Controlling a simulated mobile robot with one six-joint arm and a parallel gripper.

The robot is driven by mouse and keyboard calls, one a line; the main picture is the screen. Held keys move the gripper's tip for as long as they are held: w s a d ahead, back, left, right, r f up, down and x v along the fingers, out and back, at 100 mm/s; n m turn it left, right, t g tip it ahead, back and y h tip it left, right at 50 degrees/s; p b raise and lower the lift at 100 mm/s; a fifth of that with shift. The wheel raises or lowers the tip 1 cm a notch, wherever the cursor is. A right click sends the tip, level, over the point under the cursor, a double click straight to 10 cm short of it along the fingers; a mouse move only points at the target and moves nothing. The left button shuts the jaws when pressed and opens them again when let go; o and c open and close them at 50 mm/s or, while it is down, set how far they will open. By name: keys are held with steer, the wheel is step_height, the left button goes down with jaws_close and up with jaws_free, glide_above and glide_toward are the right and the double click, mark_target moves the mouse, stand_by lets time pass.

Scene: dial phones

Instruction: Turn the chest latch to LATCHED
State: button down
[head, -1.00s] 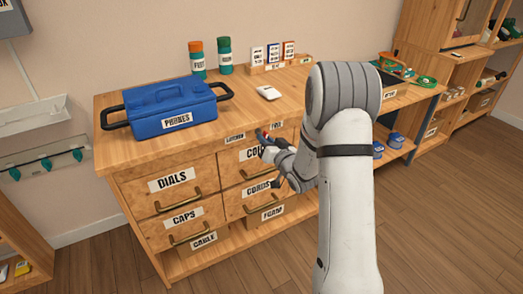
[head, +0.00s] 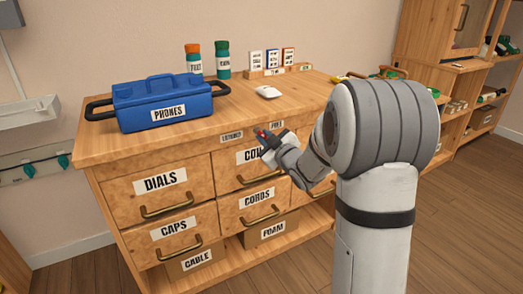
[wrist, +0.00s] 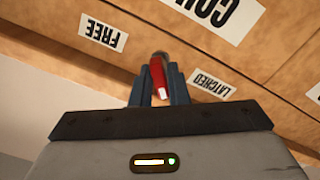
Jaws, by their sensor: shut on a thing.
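The chest latch (wrist: 158,76) is a small red lever with a white end and a grey pivot, on the wooden chest's front edge. In the wrist view it lies between my gripper's (wrist: 159,84) two dark fingers, which are shut on it. It points down toward the palm there, between the FREE label (wrist: 103,31) at left and the LATCHED label (wrist: 211,85) at right. In the head view my gripper (head: 263,141) is at the latch, below the FREE label (head: 277,125) and right of the LATCHED label (head: 231,136); its fingers partly hide the latch.
Labelled drawers (head: 160,192) with brass handles are just below the latch. A blue PHONES box (head: 165,104), a white device (head: 268,92) and two bottles (head: 223,60) stand on the chest top. The floor (head: 470,230) at right is clear.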

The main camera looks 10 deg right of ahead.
steer(key=shift+a+r+n+b, duration=0.1)
steer(key=shift+n+b, duration=0.55)
steer(key=shift+a+r+n+b, duration=0.1)
steer(key=shift+n+b, duration=0.5)
steer(key=shift+n, duration=0.05)
steer(key=c, duration=1.5)
jaws_free()
steer(key=shift+s+f, duration=0.1)
steer(key=shift+d, duration=0.1)
steer(key=p+v, duration=0.2)
steer(key=v, duration=0.5)
steer(key=shift+s+d, duration=0.1)
steer(key=shift+s, duration=0.25)
